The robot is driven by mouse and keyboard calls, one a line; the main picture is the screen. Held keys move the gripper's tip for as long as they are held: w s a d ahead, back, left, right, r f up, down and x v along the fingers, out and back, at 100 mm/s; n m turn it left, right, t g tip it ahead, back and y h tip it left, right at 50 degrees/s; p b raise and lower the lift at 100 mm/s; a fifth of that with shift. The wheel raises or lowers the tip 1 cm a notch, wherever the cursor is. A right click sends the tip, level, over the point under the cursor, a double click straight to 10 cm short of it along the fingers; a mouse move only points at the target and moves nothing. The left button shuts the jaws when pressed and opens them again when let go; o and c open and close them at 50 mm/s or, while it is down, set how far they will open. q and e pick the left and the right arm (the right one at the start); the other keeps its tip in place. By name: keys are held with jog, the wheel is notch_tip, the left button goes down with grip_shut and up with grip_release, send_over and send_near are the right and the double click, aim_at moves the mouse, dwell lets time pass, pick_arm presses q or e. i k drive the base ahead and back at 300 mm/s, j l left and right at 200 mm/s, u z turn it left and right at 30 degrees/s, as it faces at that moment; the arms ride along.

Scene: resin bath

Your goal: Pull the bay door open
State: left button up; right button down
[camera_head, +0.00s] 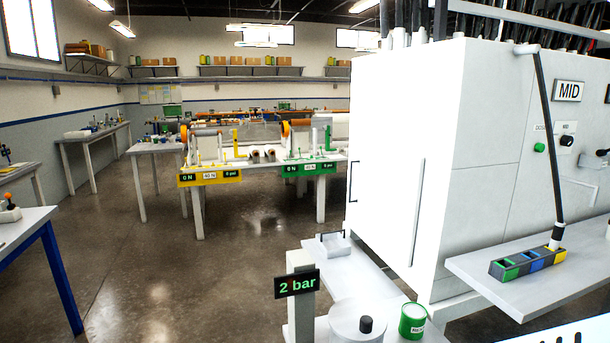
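A large white cabinet (482,205) fills the right side of the head view. Its left-hand face carries a tall white panel that looks like the bay door (392,150). A long thin vertical handle (417,212) stands on this panel, towards its right side. The panel looks flush with the cabinet, and no gap into the inside shows. A thin dark bracket (351,182) sits at the panel's far left edge. Neither of my grippers is in view.
A white shelf (540,275) juts from the cabinet's front, with a coloured block (528,262) and a dark rod above it. Below the door are a low bench (362,277), a "2 bar" display post (297,284), a white canister (358,322) and a green can (412,321). Open floor (245,255) lies left.

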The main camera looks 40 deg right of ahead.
aim_at(388, 179)
jog(key=i+j, duration=0.3)
jog(key=i, duration=0.2)
jog(key=i+j, duration=0.3)
jog(key=i, duration=0.25)
jog(key=i+l+z, duration=0.1)
jog(key=i+z, duration=0.5)
jog(key=z, duration=0.2)
jog(key=i+j+z, duration=0.1)
jog(key=i+z, duration=0.45)
jog(key=z, duration=0.3)
jog(key=i+z, duration=0.15)
jog(key=z, duration=0.3)
jog(key=i+j+z, duration=0.1)
jog(key=z, duration=0.35)
jog(key=i+z, duration=0.2)
jog(key=z, duration=0.2)
jog(key=i+j+z, duration=0.15)
jog(key=z, duration=0.3)
jog(key=i+j+z, duration=0.15)
jog(key=z, duration=0.25)
jog(key=i+j+z, duration=0.15)
jog(key=j+z, duration=0.2)
jog(key=l, duration=0.05)
